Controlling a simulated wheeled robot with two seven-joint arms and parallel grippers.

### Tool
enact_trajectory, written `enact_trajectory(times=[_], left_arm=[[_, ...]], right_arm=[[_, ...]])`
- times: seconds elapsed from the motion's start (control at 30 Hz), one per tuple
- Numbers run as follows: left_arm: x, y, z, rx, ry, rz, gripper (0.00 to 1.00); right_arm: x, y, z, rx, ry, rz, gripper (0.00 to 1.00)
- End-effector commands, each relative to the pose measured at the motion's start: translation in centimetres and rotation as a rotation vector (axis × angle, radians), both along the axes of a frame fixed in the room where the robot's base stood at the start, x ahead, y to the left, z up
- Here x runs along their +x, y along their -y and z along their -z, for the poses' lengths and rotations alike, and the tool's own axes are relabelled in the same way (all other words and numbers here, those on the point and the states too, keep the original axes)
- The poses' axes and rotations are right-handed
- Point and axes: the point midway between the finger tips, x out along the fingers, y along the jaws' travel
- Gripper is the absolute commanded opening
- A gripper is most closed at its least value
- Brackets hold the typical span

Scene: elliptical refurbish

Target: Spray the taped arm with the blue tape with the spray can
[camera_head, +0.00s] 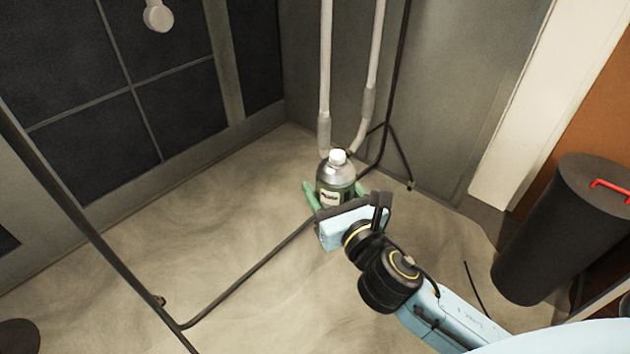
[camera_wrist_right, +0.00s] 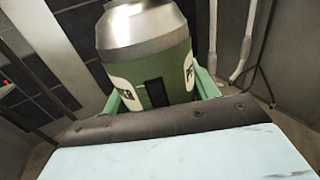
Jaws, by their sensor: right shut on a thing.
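A spray can (camera_head: 336,178) with a white cap, silver shoulder and green labelled body stands roughly upright between the green fingers of my right gripper (camera_head: 334,192). The gripper is shut on it. In the right wrist view the can (camera_wrist_right: 150,55) fills the upper middle, with a green finger on each side of the right gripper (camera_wrist_right: 158,95); its cap is out of that frame. Two pale upright arms, a left one (camera_head: 325,70) and a right one (camera_head: 376,55), come down behind the can. Each has a grey wrapped lower part; I cannot make out blue tape. My left gripper is not in view.
A dark cylinder (camera_head: 555,235) with a red handle (camera_head: 609,188) stands at the right. A thin dark rail (camera_head: 250,273) crosses the pale floor (camera_head: 255,215). Dark wall panels (camera_head: 75,90) are at the left, a grey wall (camera_head: 445,95) behind. The floor left of the can is mostly clear.

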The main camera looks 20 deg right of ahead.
Motion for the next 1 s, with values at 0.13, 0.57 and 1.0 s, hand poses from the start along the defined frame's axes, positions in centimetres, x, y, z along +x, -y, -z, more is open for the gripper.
enact_trajectory(times=[0.13, 0.57, 1.0], left_arm=[[-0.3, 0.0, 0.0, 0.0, -0.003, 0.0, 0.0], [-0.5, 0.1, -6.2, -0.001, -0.006, 0.0, 0.0], [-0.4, 0.2, -15.6, -0.002, -0.006, 0.0, 0.0]], right_arm=[[0.1, -0.1, -0.1, 0.0, 0.003, -0.004, 0.32], [2.2, -6.6, -5.9, 0.019, 0.0, -0.218, 0.32], [3.5, -16.8, -14.9, 0.017, 0.0, -0.58, 0.32]])
